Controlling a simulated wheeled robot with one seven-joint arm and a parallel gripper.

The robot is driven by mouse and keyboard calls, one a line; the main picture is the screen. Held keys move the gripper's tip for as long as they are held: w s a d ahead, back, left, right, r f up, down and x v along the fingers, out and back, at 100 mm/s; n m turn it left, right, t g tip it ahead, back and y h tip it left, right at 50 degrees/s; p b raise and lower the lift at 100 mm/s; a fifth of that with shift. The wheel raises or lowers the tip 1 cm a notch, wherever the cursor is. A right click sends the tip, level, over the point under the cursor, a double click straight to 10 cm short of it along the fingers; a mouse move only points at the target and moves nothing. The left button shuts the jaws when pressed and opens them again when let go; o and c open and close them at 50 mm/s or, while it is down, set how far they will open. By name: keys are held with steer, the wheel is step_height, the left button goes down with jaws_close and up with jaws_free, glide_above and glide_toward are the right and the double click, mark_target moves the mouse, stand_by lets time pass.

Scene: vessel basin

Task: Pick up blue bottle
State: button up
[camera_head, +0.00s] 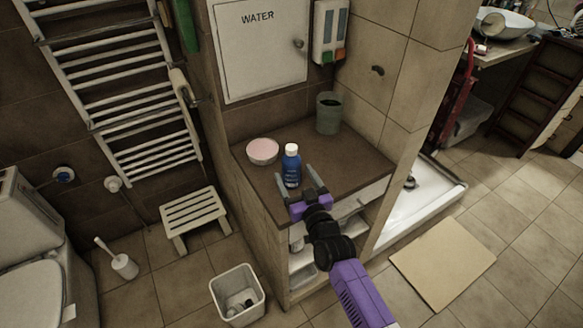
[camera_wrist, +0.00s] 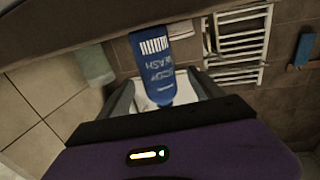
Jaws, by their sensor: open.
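The blue bottle (camera_head: 291,168) with a white cap stands upright on the brown counter top (camera_head: 345,160) of a small cabinet in the head view. My gripper (camera_head: 296,182) is open at the bottle's near side, with its fingers pointing toward it. In the wrist view the blue bottle (camera_wrist: 152,65) appears upside down, with white lettering on its label. My gripper's two fingers (camera_wrist: 166,92) show on either side of the bottle's lower part in that picture. I cannot tell whether either finger touches it.
A pink-and-white bowl (camera_head: 262,151) stands left of the bottle, and a grey-green cup (camera_head: 328,113) stands behind it to the right. A white WATER panel (camera_head: 260,45) is on the wall behind. A white stool (camera_head: 194,216) and a bin (camera_head: 237,294) stand on the floor at left.

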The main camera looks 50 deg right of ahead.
mark_target(291, 168)
steer(key=shift+f+p+x, duration=0.2)
steer(key=shift+x, duration=0.95)
steer(key=shift+f+p+x, duration=0.15)
steer(key=shift+f+x, duration=0.1)
steer(key=shift+x, duration=0.85)
steer(key=shift+s+d, duration=0.15)
jaws_close()
